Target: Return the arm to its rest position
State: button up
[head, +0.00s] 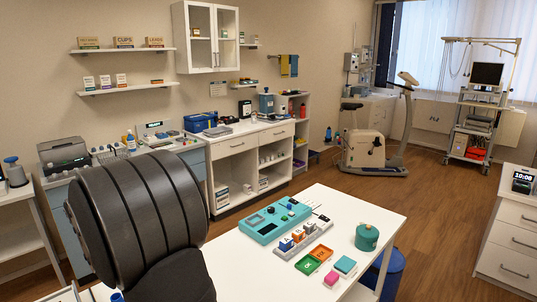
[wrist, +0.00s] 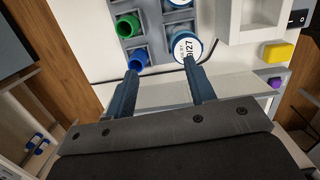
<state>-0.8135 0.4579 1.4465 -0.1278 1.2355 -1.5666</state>
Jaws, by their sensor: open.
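My gripper (wrist: 165,73) shows in the wrist view with its two blue-grey fingers spread apart and nothing between them. Its fingertips lie in front of a grey compartment rack (wrist: 155,48). A blue tube (wrist: 137,60) is close to the left fingertip, and a round white-topped container (wrist: 184,49) marked "9/27" is close to the right one. I cannot tell whether the fingers touch either. In the head view my dark arm link fills the lower left, and the gripper is not visible there.
The wrist view also shows a green cup (wrist: 127,27), a yellow block (wrist: 279,52) and a black cable. In the head view a white table (head: 232,262) bears a teal device (head: 268,224), small trays and a green pot (head: 367,238). Open wooden floor (head: 420,215) lies beyond.

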jog(key=s+d+r+m+g, duration=0.1)
jog(key=s+d+m, duration=0.1)
jog(key=s+m, duration=0.5)
jog(key=s+d+m, duration=0.3)
jog(key=s+m, duration=0.2)
jog(key=s, duration=0.4)
jog(key=a+f, duration=0.1)
jog(key=s+a+f, duration=0.2)
jog(key=a, duration=0.1)
jog(key=shift+s+a, duration=0.1)
jog(key=shift+s, duration=0.15)
dwell(1.2)
